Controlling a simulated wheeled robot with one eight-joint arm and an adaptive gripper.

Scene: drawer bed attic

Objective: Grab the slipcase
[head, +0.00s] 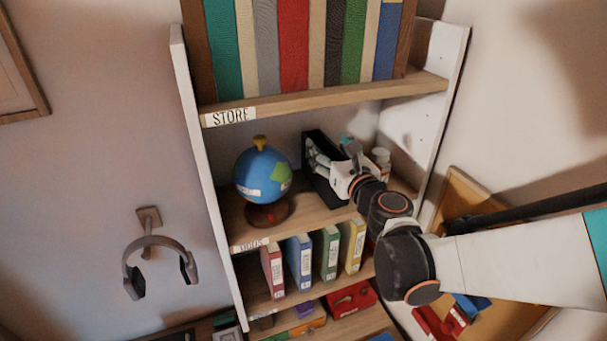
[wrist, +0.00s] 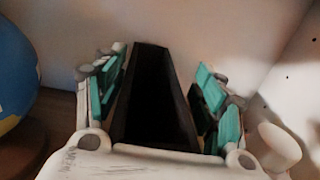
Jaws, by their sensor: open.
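The slipcase (head: 323,188) is a black, narrow, upright box on the middle shelf, to the right of the globe. My gripper (head: 333,157) reaches in from the right and partly covers it. In the wrist view the slipcase (wrist: 154,95) stands between the two fingers of my gripper (wrist: 161,78). Its near side is dark and looks hollow. The teal finger pads are spread, one on each side of the slipcase. A narrow gap shows on the right; whether the left pad touches it I cannot tell.
A blue globe (head: 262,175) stands close on the left. A small white jar (head: 380,157) stands to the right, near the shelf's side wall (head: 436,95). The upper shelf (head: 330,98) holds a row of books above my gripper. Colored binders (head: 299,262) stand below.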

